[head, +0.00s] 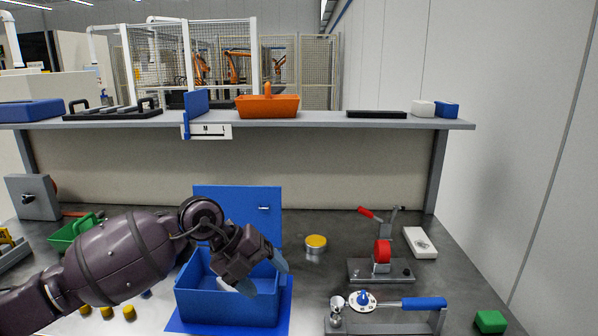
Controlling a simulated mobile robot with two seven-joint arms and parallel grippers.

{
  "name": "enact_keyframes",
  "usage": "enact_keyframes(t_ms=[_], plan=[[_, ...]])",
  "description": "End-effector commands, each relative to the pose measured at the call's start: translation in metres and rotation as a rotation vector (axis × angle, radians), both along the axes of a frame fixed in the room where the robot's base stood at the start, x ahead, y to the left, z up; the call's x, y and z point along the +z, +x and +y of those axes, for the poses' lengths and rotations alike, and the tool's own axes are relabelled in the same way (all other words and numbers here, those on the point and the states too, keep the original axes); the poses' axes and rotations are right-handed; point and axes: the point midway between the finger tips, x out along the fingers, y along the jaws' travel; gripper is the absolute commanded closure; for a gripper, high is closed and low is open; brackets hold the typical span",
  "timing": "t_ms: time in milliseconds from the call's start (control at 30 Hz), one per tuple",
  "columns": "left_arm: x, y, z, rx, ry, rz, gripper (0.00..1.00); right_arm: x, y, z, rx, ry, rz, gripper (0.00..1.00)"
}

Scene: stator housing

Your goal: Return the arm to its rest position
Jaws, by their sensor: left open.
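My left arm comes in from the left, and my left gripper (262,274) is over the blue box (228,308) at the front middle of the bench. The fingers are pale blue-grey and spread apart. I see nothing held between them. One finger shows against the box's inside and the other near its right rim; whether they touch the box I cannot tell. My right gripper is not in view.
A yellow-topped round part (316,243) stands right of the box. A red-handled clamp fixture (382,266) and a blue-handled tool (410,304) are farther right. A green block (490,321) lies at the front right. A green bin (72,233) is at left. A shelf (330,122) spans the back.

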Motion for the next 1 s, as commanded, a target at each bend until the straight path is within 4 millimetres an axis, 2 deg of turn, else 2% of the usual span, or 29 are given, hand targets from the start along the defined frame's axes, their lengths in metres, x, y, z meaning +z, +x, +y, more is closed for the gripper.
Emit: enact_keyframes(t_ms=[33, 100, 233, 367, 500, 633, 767, 867, 1000], plan=[[0.017, -0.003, -0.017, -0.046, -0.115, -0.033, 0.28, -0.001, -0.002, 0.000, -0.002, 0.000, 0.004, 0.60], [0.037, -0.008, -0.037, -0.093, -0.279, -0.074, 0.28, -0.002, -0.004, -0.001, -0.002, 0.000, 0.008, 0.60], [0.072, -0.016, -0.060, -0.109, -0.591, -0.136, 0.28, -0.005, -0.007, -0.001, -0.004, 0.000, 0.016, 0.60], [0.098, -0.017, -0.065, -0.019, -0.888, -0.175, 0.28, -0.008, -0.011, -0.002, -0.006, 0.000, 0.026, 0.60], [0.108, -0.007, -0.047, 0.197, -1.159, -0.187, 0.28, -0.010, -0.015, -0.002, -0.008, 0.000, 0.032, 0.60], [0.091, 0.007, -0.013, 0.482, -1.327, -0.158, 0.28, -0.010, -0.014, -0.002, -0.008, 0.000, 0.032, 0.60], [0.054, 0.015, 0.024, 0.772, -1.403, -0.095, 0.28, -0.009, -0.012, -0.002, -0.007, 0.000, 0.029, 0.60], [0.015, 0.014, 0.052, 0.987, -1.418, -0.024, 0.28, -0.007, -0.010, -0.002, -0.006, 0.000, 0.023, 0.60], [-0.045, 0.000, 0.088, 1.264, -1.400, 0.098, 0.28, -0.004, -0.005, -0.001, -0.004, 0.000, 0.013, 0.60]])
